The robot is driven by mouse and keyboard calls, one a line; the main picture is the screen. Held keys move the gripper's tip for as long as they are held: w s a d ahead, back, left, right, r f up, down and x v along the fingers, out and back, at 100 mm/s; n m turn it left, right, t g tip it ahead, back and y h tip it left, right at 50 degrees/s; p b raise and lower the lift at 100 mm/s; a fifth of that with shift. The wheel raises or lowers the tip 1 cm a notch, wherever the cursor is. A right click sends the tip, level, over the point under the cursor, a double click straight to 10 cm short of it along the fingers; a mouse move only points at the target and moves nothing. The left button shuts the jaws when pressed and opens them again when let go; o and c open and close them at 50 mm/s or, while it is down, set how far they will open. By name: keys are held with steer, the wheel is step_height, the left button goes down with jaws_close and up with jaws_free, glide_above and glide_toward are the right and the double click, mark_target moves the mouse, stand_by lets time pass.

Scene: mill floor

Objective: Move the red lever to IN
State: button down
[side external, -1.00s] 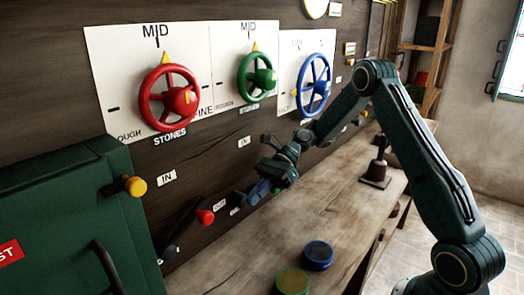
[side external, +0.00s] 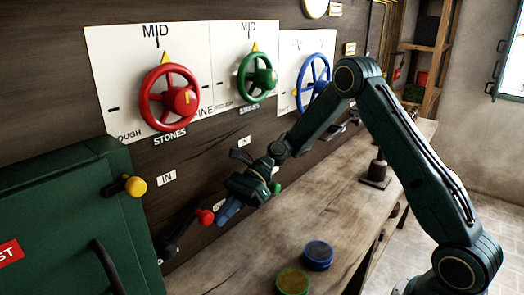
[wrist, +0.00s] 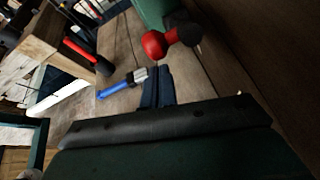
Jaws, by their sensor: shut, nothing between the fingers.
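The red lever shows in the side view as a dark arm with a red knob (side external: 204,217), low on the plank wall. It slants up and right from its pivot, below the IN label (side external: 166,178). The lower label near its pivot is mostly cut off from view. In the wrist view the red knob (wrist: 155,44) is just beyond the fingertips. My gripper (side external: 223,217) is shut and empty, its blue-grey fingers close to the right of the red knob. The shut fingers also show in the wrist view (wrist: 156,72). Whether they touch the knob I cannot tell.
A green knob (side external: 275,188) is behind my gripper. Red, green and blue wheels are above. The bench (side external: 240,255) holds two round tins (side external: 318,255) at its front.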

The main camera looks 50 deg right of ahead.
mark_target(209, 214)
steer(key=shift+a+r+h, duration=0.3)
steer(key=shift+r+h, duration=0.2)
steer(key=shift+r, duration=0.2)
stand_by(0.5)
steer(key=shift+a+r+h, duration=0.6)
steer(key=shift+r+h, duration=0.25)
steer(key=shift+a+r+h, duration=0.65)
steer(key=shift+r+h, duration=0.2)
steer(key=shift+h, duration=0.05)
steer(key=shift+a+r+h, duration=0.6)
steer(key=shift+r+h, duration=0.25)
steer(key=shift+d+r, duration=0.1)
steer(key=w+v, duration=0.1)
steer(key=v, duration=1.2)
steer(key=shift+s+d+r, duration=0.15)
steer(key=shift+s+r, duration=0.05)
steer(key=shift+s, duration=0.25)
